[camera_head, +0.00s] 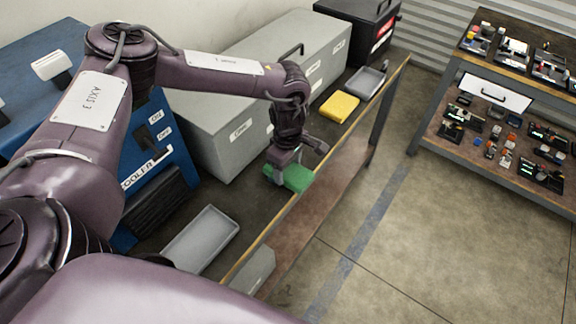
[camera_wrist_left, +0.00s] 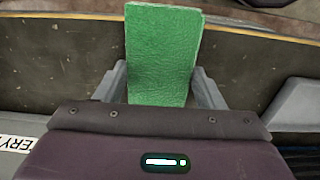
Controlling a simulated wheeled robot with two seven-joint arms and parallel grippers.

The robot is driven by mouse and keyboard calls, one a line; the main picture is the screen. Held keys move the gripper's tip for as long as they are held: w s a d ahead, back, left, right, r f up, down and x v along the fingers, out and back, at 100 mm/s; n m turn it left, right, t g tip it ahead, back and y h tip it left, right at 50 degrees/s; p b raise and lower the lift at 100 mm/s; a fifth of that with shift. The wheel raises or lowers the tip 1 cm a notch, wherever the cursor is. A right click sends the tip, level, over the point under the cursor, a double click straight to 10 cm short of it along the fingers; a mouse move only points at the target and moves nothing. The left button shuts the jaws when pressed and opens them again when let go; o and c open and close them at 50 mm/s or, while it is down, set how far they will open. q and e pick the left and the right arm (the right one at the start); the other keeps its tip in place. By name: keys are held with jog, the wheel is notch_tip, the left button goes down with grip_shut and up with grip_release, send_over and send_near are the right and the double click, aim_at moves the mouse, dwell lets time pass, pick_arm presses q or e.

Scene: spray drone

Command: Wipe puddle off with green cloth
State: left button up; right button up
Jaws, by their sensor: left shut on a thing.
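The green cloth (camera_head: 293,177) is folded into a pad at the front edge of the dark bench top, in front of the grey boxes. My left gripper (camera_head: 285,166) is over it with its fingers pointing down. In the left wrist view the cloth (camera_wrist_left: 162,55) lies between the two fingers of my left gripper (camera_wrist_left: 162,90), which is shut on it. I cannot tell whether the cloth touches the bench top. No puddle can be made out; the arm hides part of the bench. My right gripper is not in view.
A yellow cloth (camera_head: 340,106) and a grey tray (camera_head: 366,82) lie farther along the bench. Another grey tray (camera_head: 201,238) is nearer. Grey boxes (camera_head: 235,130) and a blue cooler (camera_head: 165,120) stand behind. A shelf with small parts (camera_head: 500,125) stands across the open floor.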

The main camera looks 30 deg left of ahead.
pick_arm(q)
jog(key=shift+f+b, duration=0.7)
jog(key=shift+f, duration=0.3)
jog(key=shift+a, duration=0.1)
jog(key=shift+w+a+r, duration=0.1)
jog(key=shift+w+a, duration=0.15)
jog(key=shift+a, duration=0.45)
jog(key=shift+w+a+r, duration=0.1)
jog(key=shift+w+a, duration=0.15)
jog(key=shift+a, duration=0.45)
jog(key=shift+w+a+f, duration=0.1)
jog(key=shift+w+a, duration=0.1)
jog(key=shift+a, duration=0.6)
jog(key=shift+w+a+f, duration=0.1)
jog(key=shift+w+a, duration=0.05)
jog(key=shift+a, duration=0.65)
jog(key=shift+s, duration=0.2)
